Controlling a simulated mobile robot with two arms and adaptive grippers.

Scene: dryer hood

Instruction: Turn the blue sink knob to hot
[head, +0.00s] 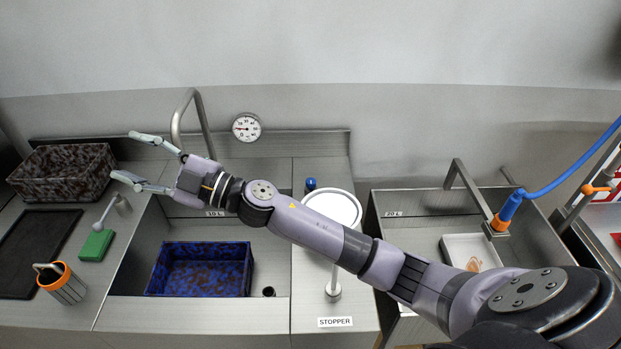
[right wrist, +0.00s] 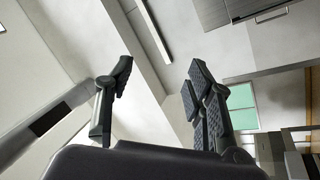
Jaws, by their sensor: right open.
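A small blue knob (head: 310,184) stands upright on the steel counter, right of the left sink and just behind a round white disc. Whether it points to hot or cold is too small to tell. My right arm reaches across the counter from the right. My right gripper (head: 124,155) is open and empty above the back left of the left sink, well left of the knob and apart from it. In the right wrist view its fingers (right wrist: 160,78) are spread with nothing between them. My left gripper is not in view.
A curved faucet (head: 196,110) rises close behind my right gripper. A blue speckled bin (head: 200,270) sits in the left sink. A brown speckled bin (head: 62,172), green block (head: 96,245) and orange-rimmed cup (head: 62,283) stand left. The white disc (head: 331,208) lies partly under my arm.

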